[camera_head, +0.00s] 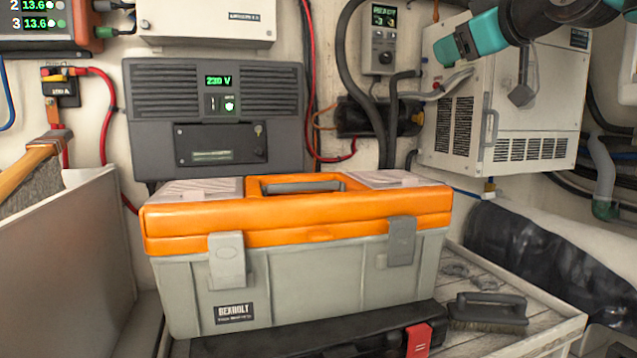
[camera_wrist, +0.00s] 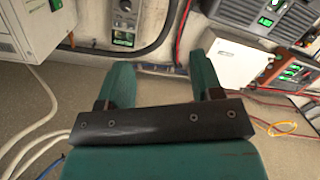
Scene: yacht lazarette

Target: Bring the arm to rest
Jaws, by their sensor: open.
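My gripper (camera_head: 452,46) is at the upper right in the head view, teal with dark parts, raised in front of a white louvred cabinet (camera_head: 545,110). In the wrist view my gripper (camera_wrist: 160,78) shows two teal fingers spread apart with nothing between them. Beyond the fingers are the wall and its fittings. No object is held. Whether the gripper touches the cabinet cannot be told from these views, but a gap to the toolbox below is clear.
A dark inverter (camera_head: 215,115), a small control panel (camera_head: 380,40) and cables line the wall.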

